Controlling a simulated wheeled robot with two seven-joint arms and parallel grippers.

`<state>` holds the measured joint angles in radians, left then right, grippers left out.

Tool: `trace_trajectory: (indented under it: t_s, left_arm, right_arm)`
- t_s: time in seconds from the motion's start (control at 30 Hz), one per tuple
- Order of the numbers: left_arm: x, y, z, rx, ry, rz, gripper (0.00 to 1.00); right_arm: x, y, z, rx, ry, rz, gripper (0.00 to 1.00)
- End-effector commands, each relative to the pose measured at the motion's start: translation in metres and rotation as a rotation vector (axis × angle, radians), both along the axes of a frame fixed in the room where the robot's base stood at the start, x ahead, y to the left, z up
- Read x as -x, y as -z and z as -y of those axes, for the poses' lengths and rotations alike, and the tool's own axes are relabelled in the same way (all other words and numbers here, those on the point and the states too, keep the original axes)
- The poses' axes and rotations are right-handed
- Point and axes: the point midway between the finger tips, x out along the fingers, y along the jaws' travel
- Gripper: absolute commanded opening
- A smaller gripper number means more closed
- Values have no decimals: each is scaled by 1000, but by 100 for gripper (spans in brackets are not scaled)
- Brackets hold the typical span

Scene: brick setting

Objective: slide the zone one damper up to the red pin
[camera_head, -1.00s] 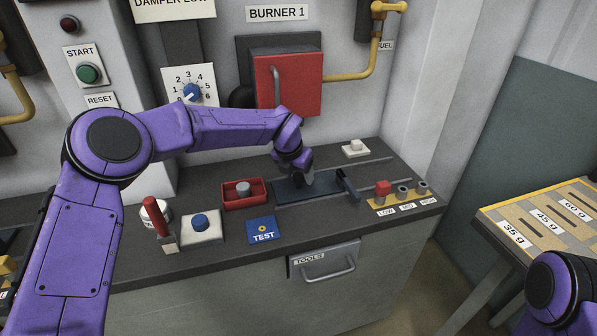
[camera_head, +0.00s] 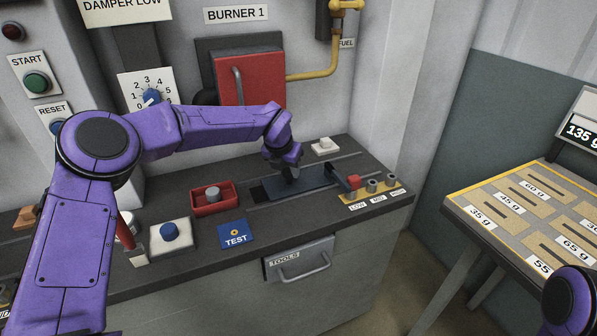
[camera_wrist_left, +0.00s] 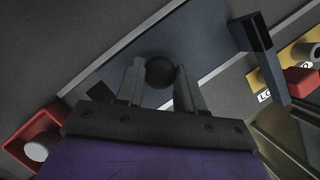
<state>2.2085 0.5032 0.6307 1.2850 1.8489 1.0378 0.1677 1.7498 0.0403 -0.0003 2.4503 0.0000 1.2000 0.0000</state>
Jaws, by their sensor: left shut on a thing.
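The zone one damper is a dark blue-grey plate (camera_head: 312,185) with a raised end tab, lying flat on the bench rails. My left gripper (camera_head: 290,174) is above the plate and shut on its round dark knob, which shows in the left wrist view (camera_wrist_left: 160,71) between the fingers (camera_wrist_left: 160,88). The red pin (camera_head: 353,181) stands just right of the tab, by the LOW label. In the left wrist view the tab (camera_wrist_left: 260,55) and the red pin (camera_wrist_left: 302,80) are close; I cannot tell whether they touch. My right gripper is out of view.
Grey sockets (camera_head: 372,185) stand beside the red pin. A red tray (camera_head: 214,209) with a grey knob, a TEST plate (camera_head: 235,235) and a blue button (camera_head: 169,231) are left of the damper. A white block (camera_head: 324,147) sits behind. A weight table (camera_head: 470,222) stands at right.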

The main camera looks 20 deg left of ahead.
Motion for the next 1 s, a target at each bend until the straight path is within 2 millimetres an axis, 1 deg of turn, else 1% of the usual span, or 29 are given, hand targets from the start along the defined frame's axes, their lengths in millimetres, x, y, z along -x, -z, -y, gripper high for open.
trace_trajectory:
  t_s: [0.2, 0.23, 0.27, 0.3, 0.57, 0.67, 0.77, 0.9, 1.0]
  left_arm:
    - [1, 1, -1, 1, -3, -3, 0]
    - [0, 1, 0, 1, -3, -3, 47]
    - [0, 1, 0, 1, -3, -4, 57]
    - [0, 1, 0, 1, -2, -3, 62]
    - [0, 0, 3, 1, 3, -3, 62]
    - [3, -9, 2, 3, 1, -1, 62]
    - [11, -28, 2, 2, 2, 2, 62]
    - [24, -60, 1, 2, 1, 1, 62]
    - [32, -79, 0, 2, 0, 0, 62]
  right_arm:
    - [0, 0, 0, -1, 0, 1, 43]
    - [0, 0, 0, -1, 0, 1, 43]
    - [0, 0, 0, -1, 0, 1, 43]
    - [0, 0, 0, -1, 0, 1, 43]
    - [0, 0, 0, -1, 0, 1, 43]
    - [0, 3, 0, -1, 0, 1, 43]
    - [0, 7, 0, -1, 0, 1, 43]
    - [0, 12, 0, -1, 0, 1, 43]
    - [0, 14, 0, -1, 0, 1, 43]
